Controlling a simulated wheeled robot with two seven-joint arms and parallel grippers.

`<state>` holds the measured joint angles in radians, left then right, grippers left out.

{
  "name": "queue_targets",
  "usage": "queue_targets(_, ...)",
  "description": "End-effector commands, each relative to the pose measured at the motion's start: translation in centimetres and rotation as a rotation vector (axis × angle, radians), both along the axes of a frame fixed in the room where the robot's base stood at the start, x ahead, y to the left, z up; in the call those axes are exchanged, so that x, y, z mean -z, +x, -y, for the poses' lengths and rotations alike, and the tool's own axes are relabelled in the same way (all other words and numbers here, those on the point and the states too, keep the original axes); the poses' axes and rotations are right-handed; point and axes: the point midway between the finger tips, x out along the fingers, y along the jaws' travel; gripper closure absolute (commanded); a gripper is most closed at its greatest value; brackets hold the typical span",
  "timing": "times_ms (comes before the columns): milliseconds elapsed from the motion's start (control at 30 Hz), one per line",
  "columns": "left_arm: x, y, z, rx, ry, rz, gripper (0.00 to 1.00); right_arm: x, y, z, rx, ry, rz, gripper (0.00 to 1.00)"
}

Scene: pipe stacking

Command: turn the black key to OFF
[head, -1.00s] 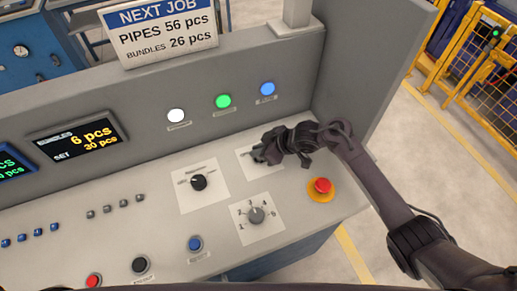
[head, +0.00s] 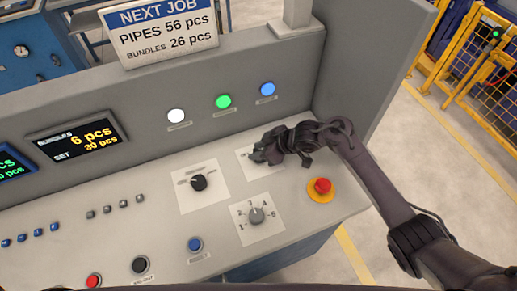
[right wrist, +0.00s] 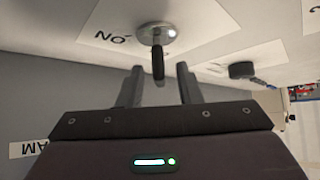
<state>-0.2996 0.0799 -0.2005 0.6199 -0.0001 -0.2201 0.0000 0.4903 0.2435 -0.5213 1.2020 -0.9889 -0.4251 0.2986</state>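The black key (right wrist: 158,66) stands out from a round silver lock (right wrist: 150,33) on a white label plate (right wrist: 205,22) in the right wrist view. The word ON shows upside down on the plate, left of the lock; no OFF mark is readable. My right gripper (right wrist: 161,84) is open, with one finger on each side of the key and gaps between. In the head view my right gripper (head: 259,156) is over the back right plate (head: 243,154) and hides the key. My left gripper is not in view.
A black rotary knob (head: 199,183) is left of my right gripper, and a grey numbered knob (head: 256,215) is in front of it. A red emergency button (head: 322,186) is close on the right. White, green and blue lamps sit on the upright panel (head: 205,128) behind.

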Motion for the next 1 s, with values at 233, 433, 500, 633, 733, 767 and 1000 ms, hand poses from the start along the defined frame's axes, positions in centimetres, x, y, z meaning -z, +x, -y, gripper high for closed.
queue_targets(233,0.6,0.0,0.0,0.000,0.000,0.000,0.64,-2.1,-0.7,2.3,0.000,-0.002,0.005,0.68)
queue_targets(433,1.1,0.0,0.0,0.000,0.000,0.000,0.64,-4.4,-1.6,4.3,0.001,0.000,0.004,0.68)
queue_targets(500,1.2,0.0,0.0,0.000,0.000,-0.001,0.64,-4.9,-1.8,4.7,0.000,-0.001,0.003,0.68)
queue_targets(633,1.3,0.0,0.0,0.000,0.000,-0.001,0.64,-5.4,-2.0,5.1,-0.001,0.000,0.001,0.68)
queue_targets(733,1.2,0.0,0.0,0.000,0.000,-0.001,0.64,-5.4,-2.0,5.1,-0.001,0.000,0.001,0.68)
queue_targets(767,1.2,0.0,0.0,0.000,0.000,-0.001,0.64,-5.4,-2.0,5.1,-0.001,0.000,0.001,0.68)
queue_targets(1000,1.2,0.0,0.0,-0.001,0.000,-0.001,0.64,-5.4,-2.0,5.1,0.000,0.000,0.000,0.68)
